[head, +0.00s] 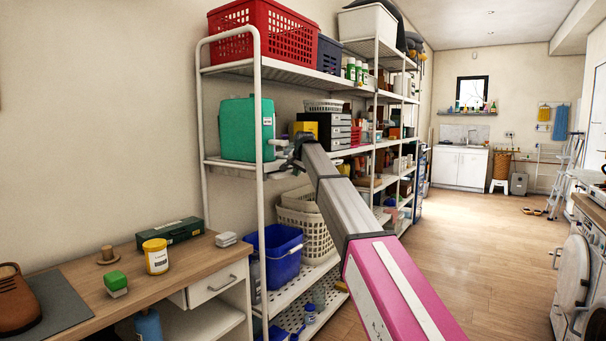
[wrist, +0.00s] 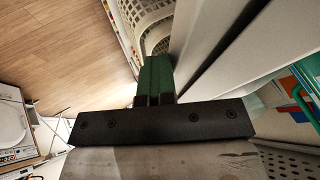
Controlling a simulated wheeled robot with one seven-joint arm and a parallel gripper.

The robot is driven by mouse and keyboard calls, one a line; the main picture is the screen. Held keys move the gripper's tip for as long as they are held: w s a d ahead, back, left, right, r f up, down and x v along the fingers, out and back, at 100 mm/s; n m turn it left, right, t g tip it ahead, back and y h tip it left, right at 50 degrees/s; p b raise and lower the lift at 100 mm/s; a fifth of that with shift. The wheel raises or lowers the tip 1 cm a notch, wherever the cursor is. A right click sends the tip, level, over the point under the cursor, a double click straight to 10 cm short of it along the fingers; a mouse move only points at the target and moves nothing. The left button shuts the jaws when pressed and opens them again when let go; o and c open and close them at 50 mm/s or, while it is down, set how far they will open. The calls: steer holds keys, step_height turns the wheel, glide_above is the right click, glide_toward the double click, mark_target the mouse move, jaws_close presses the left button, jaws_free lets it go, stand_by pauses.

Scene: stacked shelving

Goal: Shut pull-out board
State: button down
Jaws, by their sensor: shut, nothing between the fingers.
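My gripper (head: 279,143) is at mid-shelf height in the head view, between the green box and a dark unit with several stacked fronts (head: 337,131). In the wrist view its dark green fingers (wrist: 154,72) are together with nothing between them. Pale grey slabs (wrist: 200,40) and a dark panel (wrist: 222,35) run close along the right of the fingers; I cannot tell if they touch. No board can be singled out for certain as the pull-out board; my arm hides part of the shelf there.
A green box (head: 240,129) stands left of my gripper on the white rack (head: 257,190). Baskets and a blue bin (head: 273,255) sit below. A desk (head: 130,285) with a white drawer (head: 217,284) is at the left. Open floor (head: 470,250) lies right.

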stand_by(0.4)
steer(key=s+d+r+m+g+y, duration=0.1)
steer(key=s+d+r+y, duration=0.2)
steer(key=s, duration=0.3)
steer(key=s+d+r+g+y, duration=0.1)
steer(key=s+d+r+y, duration=0.25)
steer(key=s, duration=0.25)
steer(key=shift+h, duration=0.45)
steer(key=x, duration=0.4)
steer(key=r+x, duration=0.1)
steer(key=x, duration=0.2)
steer(key=a+x, duration=0.1)
steer(key=x, duration=0.3)
steer(key=shift+w+a+r, duration=0.1)
steer(key=shift+w+a, duration=0.15)
steer(key=shift+w, duration=0.25)
steer(key=shift+w+a, duration=0.25)
steer(key=shift+a, duration=0.2)
